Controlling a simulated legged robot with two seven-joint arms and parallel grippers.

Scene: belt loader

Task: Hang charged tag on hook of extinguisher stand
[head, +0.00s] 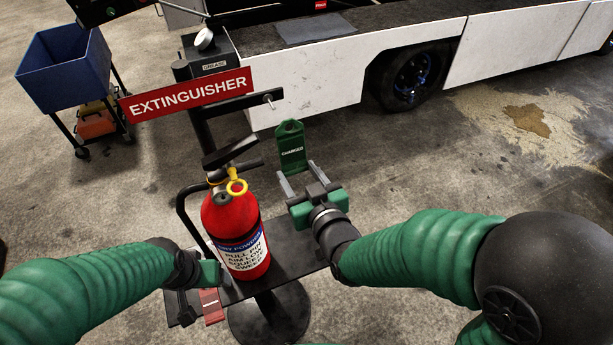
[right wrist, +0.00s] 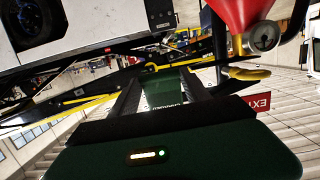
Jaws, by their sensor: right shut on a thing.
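The green charged tag (head: 291,147) stands upright in my right gripper (head: 297,170), its lettering facing me and the hole at its top. It also shows between the fingers in the right wrist view (right wrist: 166,88). The hook (head: 262,99) is a dark arm with a pale tip, sticking out to the right under the red EXTINGUISHER sign (head: 187,94) of the stand (head: 288,258). In the head view the tag appears below and right of the hook tip, apart from it. My left gripper (head: 200,279) is low at the left of the stand; its fingers are not clear.
A red fire extinguisher (head: 233,228) with a yellow ring stands on the stand's shelf, left of my right gripper. A red tag (head: 211,307) is beside my left gripper. A blue cart (head: 65,68) stands back left; the white belt loader (head: 335,75) is behind.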

